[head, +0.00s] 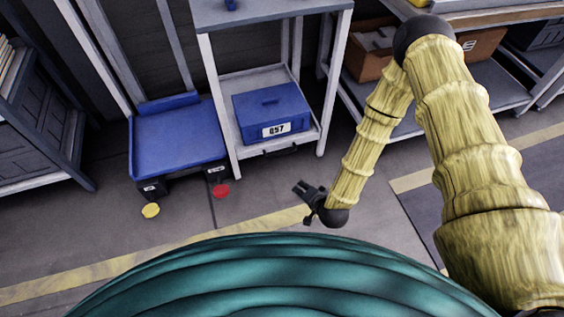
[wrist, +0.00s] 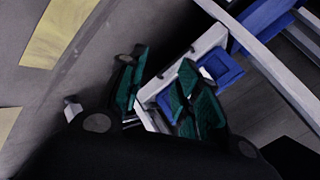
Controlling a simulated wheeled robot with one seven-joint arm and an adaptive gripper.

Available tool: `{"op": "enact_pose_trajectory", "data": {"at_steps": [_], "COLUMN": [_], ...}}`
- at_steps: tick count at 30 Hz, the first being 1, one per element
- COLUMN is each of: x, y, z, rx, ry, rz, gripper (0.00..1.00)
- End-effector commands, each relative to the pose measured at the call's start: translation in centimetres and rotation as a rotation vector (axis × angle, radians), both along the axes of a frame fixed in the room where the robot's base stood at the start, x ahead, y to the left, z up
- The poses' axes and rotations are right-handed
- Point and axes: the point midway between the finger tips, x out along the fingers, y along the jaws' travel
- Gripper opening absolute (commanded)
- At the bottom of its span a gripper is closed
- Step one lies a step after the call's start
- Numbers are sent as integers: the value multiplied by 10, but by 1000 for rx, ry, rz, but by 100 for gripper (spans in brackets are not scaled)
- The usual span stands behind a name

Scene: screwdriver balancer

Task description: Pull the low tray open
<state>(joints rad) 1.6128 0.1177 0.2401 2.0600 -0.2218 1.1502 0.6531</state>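The low tray (head: 235,147) is a light grey shelf-like tray near the floor under a grey bench. A dark handle (head: 280,151) is on its front edge. A blue lidded box labelled 057 (head: 270,112) sits on it. My gripper (head: 304,193) is in front of the tray, below and right of the handle in the head view, apart from it. In the wrist view my gripper (wrist: 160,98) has its green-padded fingers spread with nothing held. The tray's pale front edge (wrist: 182,66) shows beyond them, with the blue box (wrist: 218,70) behind.
A blue platform cart (head: 178,138) stands left of the bench. A yellow disc (head: 150,210) and a red disc (head: 221,190) lie near it. A brown bin (head: 368,66) is on the right shelf.

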Motion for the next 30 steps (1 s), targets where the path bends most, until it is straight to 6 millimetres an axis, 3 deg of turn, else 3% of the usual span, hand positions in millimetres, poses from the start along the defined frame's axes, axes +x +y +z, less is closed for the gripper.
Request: {"op": "enact_pose_trajectory", "data": {"at_steps": [1,3,15,21,30], "x": [13,29,115,142,160], "y": [5,12,40,45,49], "z": [-23,-35,-92,-103,-105], "rx": [36,87,403,522,576], "ry": [-27,-62,-258,-323,-353], "rz": [-27,-62,-248,-304,-325], "gripper": [33,33,33,33,33]}}
